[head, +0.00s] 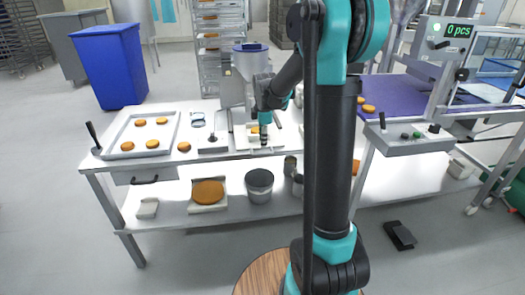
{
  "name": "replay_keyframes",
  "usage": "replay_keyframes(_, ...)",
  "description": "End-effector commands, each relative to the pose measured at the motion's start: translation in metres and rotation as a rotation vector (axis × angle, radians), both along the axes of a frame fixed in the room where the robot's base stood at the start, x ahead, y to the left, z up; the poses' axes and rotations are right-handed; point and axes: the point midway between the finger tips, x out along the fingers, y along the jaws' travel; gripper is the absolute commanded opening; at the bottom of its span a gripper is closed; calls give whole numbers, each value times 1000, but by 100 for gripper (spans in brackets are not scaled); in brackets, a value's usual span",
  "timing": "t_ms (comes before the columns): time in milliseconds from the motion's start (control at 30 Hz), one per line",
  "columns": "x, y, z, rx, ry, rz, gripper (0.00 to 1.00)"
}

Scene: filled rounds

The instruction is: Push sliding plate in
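A forming machine (249,62) with a blue-rimmed hopper stands on the white worktable. At its foot lies a pale plate (241,139) with an orange-brown round (255,130) on it. A grey plate with a dark knob (212,140) sits just left of it. I cannot tell for sure which of these is the sliding plate. My gripper (264,141) points down over the pale plate, close to the right of the round. Its fingertips are small here and whether they touch the plate is unclear. My arm hides what lies to the right.
A tray (174,127) with several rounds is at the table's left, with one loose round (184,146) beside it. A shelf below holds a bucket (259,182) and a large round (208,191). A blue bin (109,65) stands behind; a purple belt (395,94) is right.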

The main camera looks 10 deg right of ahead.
Motion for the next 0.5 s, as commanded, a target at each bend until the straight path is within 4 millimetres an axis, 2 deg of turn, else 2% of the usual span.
replay_keyframes(33,2,0,-11,0,0,0,32)
replay_keyframes(200,7,0,-40,0,0,0,32)
replay_keyframes(500,11,0,-63,0,0,0,32)
